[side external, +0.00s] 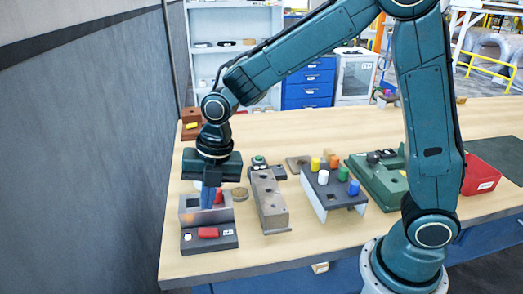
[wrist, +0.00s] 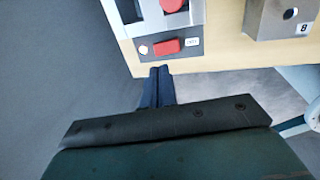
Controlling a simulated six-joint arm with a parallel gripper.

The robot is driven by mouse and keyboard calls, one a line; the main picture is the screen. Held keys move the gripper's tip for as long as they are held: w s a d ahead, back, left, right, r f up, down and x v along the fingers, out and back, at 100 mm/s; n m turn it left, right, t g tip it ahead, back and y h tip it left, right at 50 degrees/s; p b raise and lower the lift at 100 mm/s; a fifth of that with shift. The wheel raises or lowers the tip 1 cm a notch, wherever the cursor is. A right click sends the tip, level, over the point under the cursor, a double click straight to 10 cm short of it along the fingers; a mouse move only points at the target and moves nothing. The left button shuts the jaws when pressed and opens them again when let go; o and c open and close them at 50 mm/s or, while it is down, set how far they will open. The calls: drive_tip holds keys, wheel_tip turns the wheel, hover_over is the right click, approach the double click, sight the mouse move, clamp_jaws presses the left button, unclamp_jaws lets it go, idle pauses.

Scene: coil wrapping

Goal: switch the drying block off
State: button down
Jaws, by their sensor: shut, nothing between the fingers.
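The drying block (side external: 208,240) is a grey unit at the table's left front corner, with an upright metal part behind a dark front panel. Its red switch (side external: 208,232) lies on that panel, with a small round white spot to its left and a white label to its right. The switch also shows in the wrist view (wrist: 167,46). My gripper (side external: 207,207) points down over the block with its blue fingers together and empty. In the wrist view the fingertips (wrist: 160,69) appear just below the switch; I cannot tell whether they touch the block. A red item (wrist: 172,5) shows behind the panel.
A grey metal block (side external: 270,203) stands to the right, then a rack (side external: 335,190) with several coloured pegs, a green fixture (side external: 378,180) and a red bin (side external: 482,178). A grey wall (side external: 85,150) is close on the left. Bare table lies in front of the rack.

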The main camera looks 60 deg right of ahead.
sight(205, 231)
drive_tip(key=shift+w+a+f, duration=0.15)
drive_tip(key=shift+w+f, duration=0.05)
drive_tip(key=shift+f, duration=0.95)
drive_tip(key=shift+w+a+f, duration=0.15)
drive_tip(key=shift+a+f, duration=0.05)
drive_tip(key=shift+f, duration=1)
drive_tip(key=shift+w+a+f, duration=0.15)
drive_tip(key=shift+w+f, duration=0.05)
drive_tip(key=shift+f, duration=0.95)
drive_tip(key=shift+w+a+f, duration=0.1)
drive_tip(key=shift+f, duration=0.15)
drive_tip(key=shift+s+d, duration=0.65)
drive_tip(key=shift+r, duration=0.3)
